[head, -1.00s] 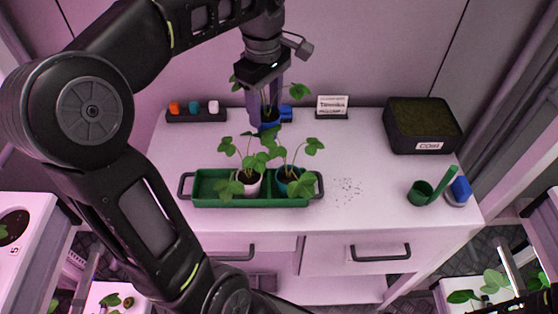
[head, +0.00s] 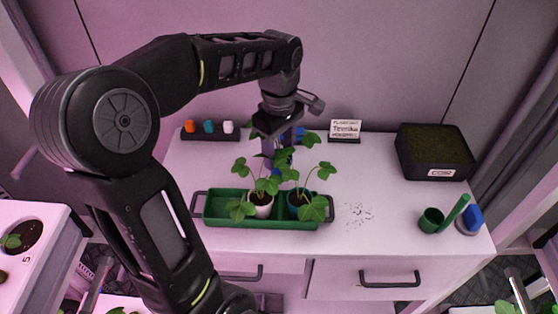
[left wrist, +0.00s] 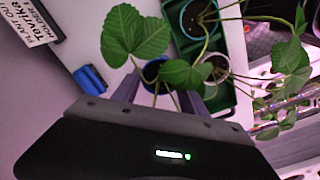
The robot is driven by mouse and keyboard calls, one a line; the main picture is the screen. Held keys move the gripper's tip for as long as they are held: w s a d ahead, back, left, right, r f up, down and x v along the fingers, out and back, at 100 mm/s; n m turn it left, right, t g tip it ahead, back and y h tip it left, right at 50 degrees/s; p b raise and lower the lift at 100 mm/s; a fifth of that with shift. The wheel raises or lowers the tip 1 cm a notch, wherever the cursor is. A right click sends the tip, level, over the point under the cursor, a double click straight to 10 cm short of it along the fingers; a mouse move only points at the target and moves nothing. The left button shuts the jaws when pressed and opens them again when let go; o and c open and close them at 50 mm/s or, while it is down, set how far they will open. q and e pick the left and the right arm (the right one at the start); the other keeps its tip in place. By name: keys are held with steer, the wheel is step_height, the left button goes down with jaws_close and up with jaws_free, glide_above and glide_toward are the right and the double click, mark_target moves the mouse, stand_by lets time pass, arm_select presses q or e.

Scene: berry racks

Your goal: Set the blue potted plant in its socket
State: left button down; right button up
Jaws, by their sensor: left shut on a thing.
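My left gripper (head: 280,158) is shut on the blue potted plant, just behind the green tray. The plant's blue pot (left wrist: 152,70) shows between the fingers in the left wrist view, partly covered by leaves and the gripper body. In the head view, leaves and the gripper mostly hide that pot. The green tray (head: 215,222) holds a white potted plant (head: 260,207) and a teal potted plant (head: 298,203). My right gripper is not in view.
A small rack with coloured pieces (head: 210,132) stands at the back left. A name sign (head: 345,129) stands behind, near a blue object (left wrist: 90,79). A black coir box (head: 435,153) and green scoop (head: 432,220) are at right. Dark specks lie right of the tray.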

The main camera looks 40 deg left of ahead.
mark_target(279, 156)
arm_select(q)
step_height(279, 156, down, 3)
steer(key=shift+f, duration=0.35)
steer(key=shift+f, duration=0.15)
steer(key=c, duration=0.6)
jaws_free()
